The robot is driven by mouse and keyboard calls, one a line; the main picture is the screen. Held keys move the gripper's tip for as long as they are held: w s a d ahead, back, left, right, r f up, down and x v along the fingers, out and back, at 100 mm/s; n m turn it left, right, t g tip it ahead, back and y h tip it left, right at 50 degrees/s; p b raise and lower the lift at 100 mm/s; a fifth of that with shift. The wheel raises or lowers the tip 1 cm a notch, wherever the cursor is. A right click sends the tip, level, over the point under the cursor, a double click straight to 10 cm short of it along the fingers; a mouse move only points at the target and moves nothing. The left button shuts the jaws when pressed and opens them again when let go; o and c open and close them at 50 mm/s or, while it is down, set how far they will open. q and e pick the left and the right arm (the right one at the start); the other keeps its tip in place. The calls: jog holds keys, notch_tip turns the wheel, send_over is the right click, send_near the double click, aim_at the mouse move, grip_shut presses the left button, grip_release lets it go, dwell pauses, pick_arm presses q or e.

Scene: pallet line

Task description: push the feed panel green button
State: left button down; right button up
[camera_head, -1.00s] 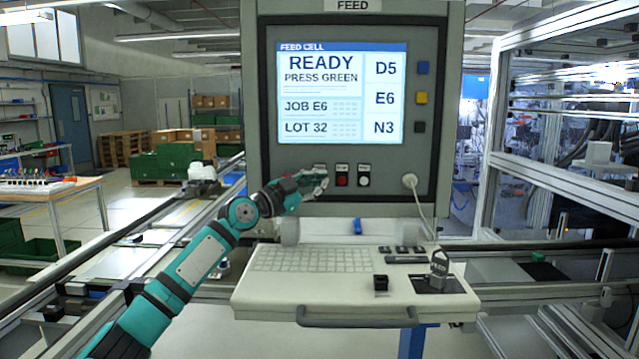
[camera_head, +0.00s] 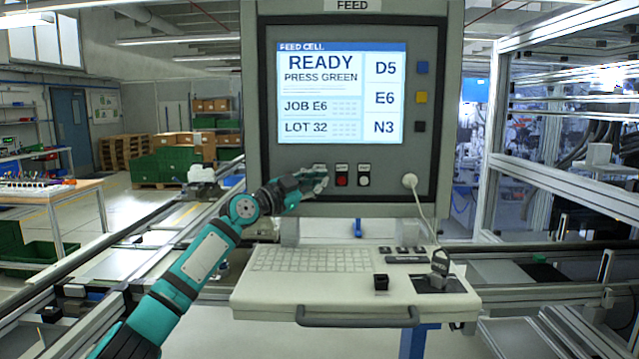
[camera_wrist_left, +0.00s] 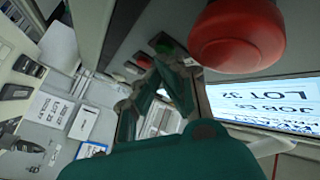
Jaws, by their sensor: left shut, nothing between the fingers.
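The feed panel (camera_head: 270,165) stands ahead, its screen (camera_head: 340,92) reading "READY PRESS GREEN". A row of labelled buttons sits below the screen. The red button (camera_head: 342,180) and the white button (camera_head: 363,181) show to the right of my left gripper (camera_head: 322,178). In the head view that gripper covers the leftmost button position. In the left wrist view the green button (camera_wrist_left: 165,42) shows just beyond the fingertips of my left gripper (camera_wrist_left: 157,68). The gripper is shut and empty. I cannot tell whether it touches the button. My right gripper is not in view.
A large red mushroom button (camera_wrist_left: 237,35) is close to the gripper in the left wrist view. A keyboard shelf (camera_head: 270,290) with a handle juts out below the panel. A white cable hangs from a plug (camera_head: 410,180) at the panel's right.

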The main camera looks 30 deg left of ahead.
pick_arm(q)
jog(key=shift+w+a, duration=0.2)
jog(key=shift+w, duration=0.05)
jog(key=shift+s, duration=0.1)
dwell(0.5)
jog(key=shift+s+d, duration=0.5)
jog(key=shift+s, duration=0.2)
jog(key=shift+f, duration=0.1)
jog(key=shift+s+d, duration=0.45)
jog(key=shift+s, duration=0.25)
jog(key=shift+s+d, duration=0.45)
jog(key=shift+s, duration=0.25)
jog(key=shift+s+d, duration=0.45)
jog(key=shift+s, duration=0.25)
